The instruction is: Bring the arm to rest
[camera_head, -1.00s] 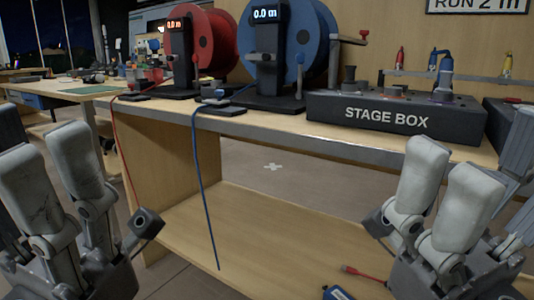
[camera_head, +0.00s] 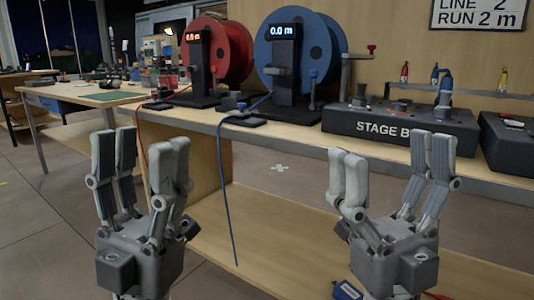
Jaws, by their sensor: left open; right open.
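My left gripper (camera_head: 142,150) is at the lower left in the head view, upright with its fingers apart and nothing between them. My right gripper (camera_head: 394,160) is at the lower right, also upright, open and empty. Both are in front of the wooden workbench (camera_head: 310,146). The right gripper's fingers cover part of the stage box's lettering. Most of both arms is below the frame.
On the bench stand a red cable reel (camera_head: 232,50), a blue cable reel (camera_head: 325,52) and a black stage box (camera_head: 350,121). A blue cable (camera_head: 226,200) hangs off the front edge. A small blue device (camera_head: 347,290) lies low down. Another table (camera_head: 100,98) stands at left.

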